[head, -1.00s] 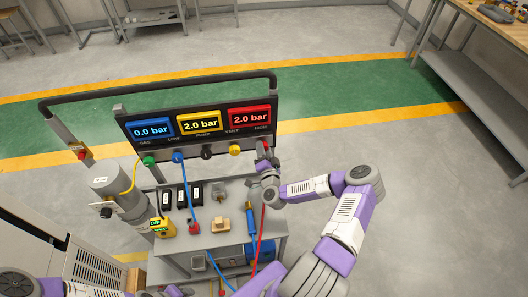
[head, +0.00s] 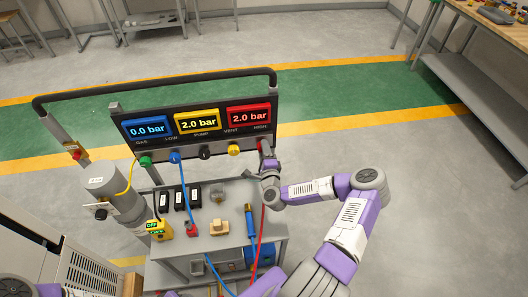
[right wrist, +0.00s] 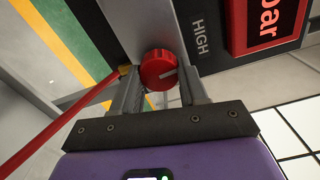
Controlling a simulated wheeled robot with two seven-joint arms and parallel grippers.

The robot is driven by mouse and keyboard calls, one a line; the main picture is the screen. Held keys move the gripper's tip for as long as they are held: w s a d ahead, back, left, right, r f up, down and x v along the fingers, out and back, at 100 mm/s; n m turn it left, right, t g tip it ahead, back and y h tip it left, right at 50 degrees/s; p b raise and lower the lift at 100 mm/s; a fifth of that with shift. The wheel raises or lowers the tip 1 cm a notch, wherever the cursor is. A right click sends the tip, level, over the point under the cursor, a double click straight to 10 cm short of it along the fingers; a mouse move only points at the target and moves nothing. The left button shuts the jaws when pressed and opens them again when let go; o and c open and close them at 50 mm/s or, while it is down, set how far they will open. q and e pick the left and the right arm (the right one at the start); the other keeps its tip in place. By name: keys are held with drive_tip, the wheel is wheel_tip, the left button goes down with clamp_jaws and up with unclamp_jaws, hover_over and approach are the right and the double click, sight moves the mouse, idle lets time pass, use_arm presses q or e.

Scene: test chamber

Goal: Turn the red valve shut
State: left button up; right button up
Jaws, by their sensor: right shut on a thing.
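The red valve is a round red knob (right wrist: 160,70) with a pale pointer line, beside the "HIGH" label in the right wrist view. In the head view it sits at the right end of the panel's knob row, largely hidden by my gripper. My right gripper (right wrist: 160,95) is shut on the knob, one finger on each side; it also shows in the head view (head: 266,160). The panel (head: 122,131) reads 0.0 bar on blue, 2.0 bar on yellow and 2.0 bar on red. My left gripper is not in view.
Green (head: 145,161), blue, black and yellow (head: 233,150) knobs share the row. A red hose (right wrist: 45,135) leaves a brass fitting close beside the right gripper. Below, the cart shelf (head: 215,241) holds black boxes and a wooden block (head: 219,228). A grey cylinder (head: 103,180) stands left.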

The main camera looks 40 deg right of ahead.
drive_tip(key=shift+m, duration=0.6)
drive_tip(key=o, duration=1.1)
drive_tip(key=shift+c, duration=0.2)
drive_tip(key=shift+s, duration=0.1)
drive_tip(key=v, duration=0.7)
drive_tip(key=shift+s, duration=0.2)
drive_tip(key=shift+a, duration=0.15)
